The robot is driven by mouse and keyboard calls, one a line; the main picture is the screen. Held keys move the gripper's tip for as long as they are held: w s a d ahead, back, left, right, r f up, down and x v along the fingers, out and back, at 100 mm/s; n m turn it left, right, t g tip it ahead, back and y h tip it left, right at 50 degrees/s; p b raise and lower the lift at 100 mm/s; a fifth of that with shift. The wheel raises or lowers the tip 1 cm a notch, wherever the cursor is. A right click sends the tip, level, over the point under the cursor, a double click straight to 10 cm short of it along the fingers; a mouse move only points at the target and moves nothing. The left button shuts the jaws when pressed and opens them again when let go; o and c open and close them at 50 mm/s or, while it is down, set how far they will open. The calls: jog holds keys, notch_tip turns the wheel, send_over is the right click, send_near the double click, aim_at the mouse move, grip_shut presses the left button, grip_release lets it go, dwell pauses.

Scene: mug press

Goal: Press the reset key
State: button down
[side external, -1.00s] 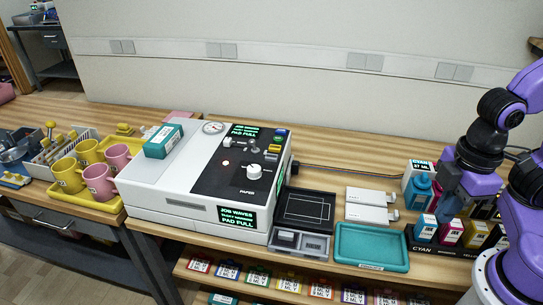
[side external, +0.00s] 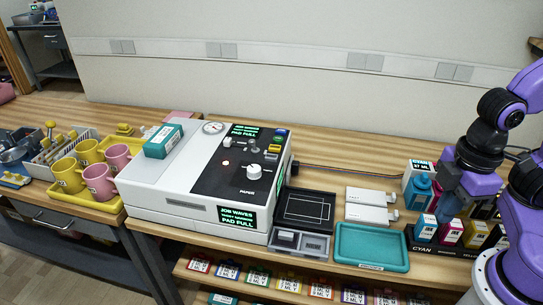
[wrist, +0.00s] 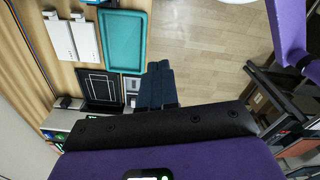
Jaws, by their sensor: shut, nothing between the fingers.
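The white press machine (side external: 165,190) stands on the bench with a dark sloped panel (side external: 225,180) on its right part. Key labels are too small to read, so I cannot tell which is the reset key. The front screen (side external: 237,217) reads "PAD FULL". My gripper (side external: 436,215) is to the right of the machine, by the ink bottles, well apart from the panel. Its fingers (wrist: 160,75) are together and empty in the wrist view.
A teal tray (side external: 371,247), a black pad tray (side external: 304,209) and white cartridges (side external: 371,205) lie between the machine and my arm. Ink boxes (side external: 450,232) stand close to my gripper. A teal box (side external: 164,141) sits on the machine. Mugs (side external: 100,182) stand at left.

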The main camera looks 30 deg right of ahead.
dwell(0.4)
notch_tip(320, 180, up, 2)
jog(key=m+t+y, duration=0.3)
jog(key=m+t, duration=0.5)
jog(key=m, duration=0.9)
send_over(275, 157)
jog(key=shift+r, duration=0.1)
jog(key=shift+f, duration=4.45)
jog(key=shift+f, duration=0.15)
jog(key=shift+f, duration=0.25)
